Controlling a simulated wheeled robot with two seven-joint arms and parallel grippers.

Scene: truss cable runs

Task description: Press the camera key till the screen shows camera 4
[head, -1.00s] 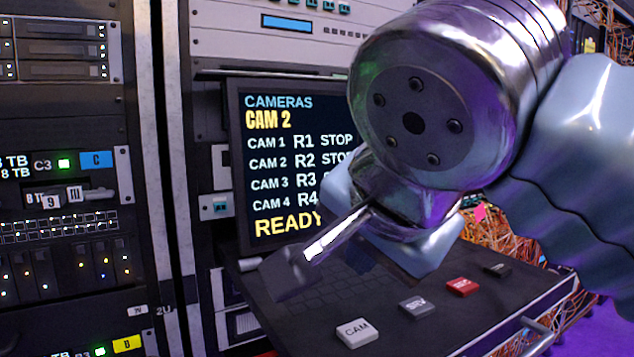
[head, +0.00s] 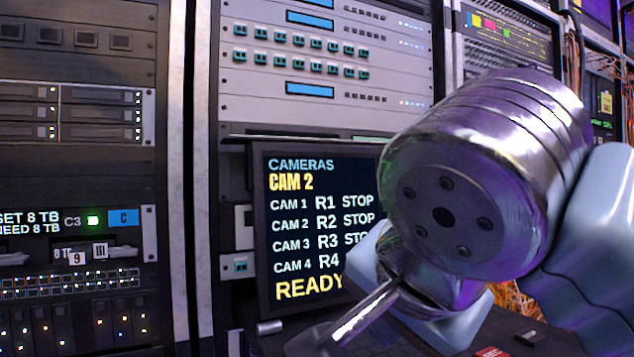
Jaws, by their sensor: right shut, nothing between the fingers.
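The screen (head: 315,225) stands in the rack and reads "CAMERAS", "CAM 2" in yellow, a list of CAM 1 to CAM 4 with R1 to R4, and "READY". Its right part is hidden behind my right arm. My right gripper (head: 322,342) is shut and empty, low in front of the screen's lower edge, with its tip near the bottom of the picture. The camera key is not in view now. My left gripper is not in view.
The keyboard drawer shows only in part at the bottom, with a red key (head: 490,352) and a dark key (head: 530,338). A server rack (head: 80,180) fills the left. Panels with blue displays (head: 310,88) sit above the screen. Orange cables hang at the right.

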